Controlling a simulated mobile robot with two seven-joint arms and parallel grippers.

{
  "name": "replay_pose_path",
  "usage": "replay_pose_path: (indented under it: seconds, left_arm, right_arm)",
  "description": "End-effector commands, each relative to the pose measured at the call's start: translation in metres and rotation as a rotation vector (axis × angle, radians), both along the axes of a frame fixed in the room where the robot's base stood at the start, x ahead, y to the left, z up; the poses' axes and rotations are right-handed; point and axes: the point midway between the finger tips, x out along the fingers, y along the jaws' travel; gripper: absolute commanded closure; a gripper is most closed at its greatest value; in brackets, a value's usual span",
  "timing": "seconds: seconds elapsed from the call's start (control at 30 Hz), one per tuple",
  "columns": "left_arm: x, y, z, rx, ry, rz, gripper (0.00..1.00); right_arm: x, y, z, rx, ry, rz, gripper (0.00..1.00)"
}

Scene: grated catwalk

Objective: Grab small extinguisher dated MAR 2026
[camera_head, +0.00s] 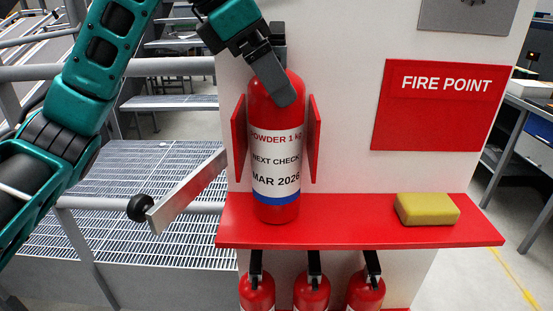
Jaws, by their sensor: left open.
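A small red extinguisher (276,120) stands upright on a red shelf (350,228), between two red side plates. Its white label reads "POWDER 1 kg", "NEXT CHECK" and "MAR 2026", with a blue band below. My left gripper (281,75) is at the top of this extinguisher, coming from the upper left. It is open, with a dark finger in front of the red shoulder. The extinguisher's head is largely hidden by the gripper, and I cannot tell whether the finger touches. My right gripper is not in view.
A yellow block (427,209) lies on the shelf at the right. Several red extinguishers (312,292) sit below it, dates not visible. A "FIRE POINT" sign (430,125) is on the white panel. A grey lever (185,190) juts out left of the shelf, by the railing.

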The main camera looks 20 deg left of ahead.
Motion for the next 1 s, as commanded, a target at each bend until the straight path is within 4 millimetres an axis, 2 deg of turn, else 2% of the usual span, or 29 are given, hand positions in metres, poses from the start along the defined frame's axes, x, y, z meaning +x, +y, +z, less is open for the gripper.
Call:
replay_pose_path:
  seconds: [0.2, 1.0]
  left_arm:
    - [0.0002, -0.0004, -0.0005, 0.0, 0.0, -0.001, 0.09]
    - [-0.0001, 0.0, -0.0003, 0.001, 0.001, -0.001, 0.86]
  right_arm:
    - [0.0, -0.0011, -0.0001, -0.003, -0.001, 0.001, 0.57]
    - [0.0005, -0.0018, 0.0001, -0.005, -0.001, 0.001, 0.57]
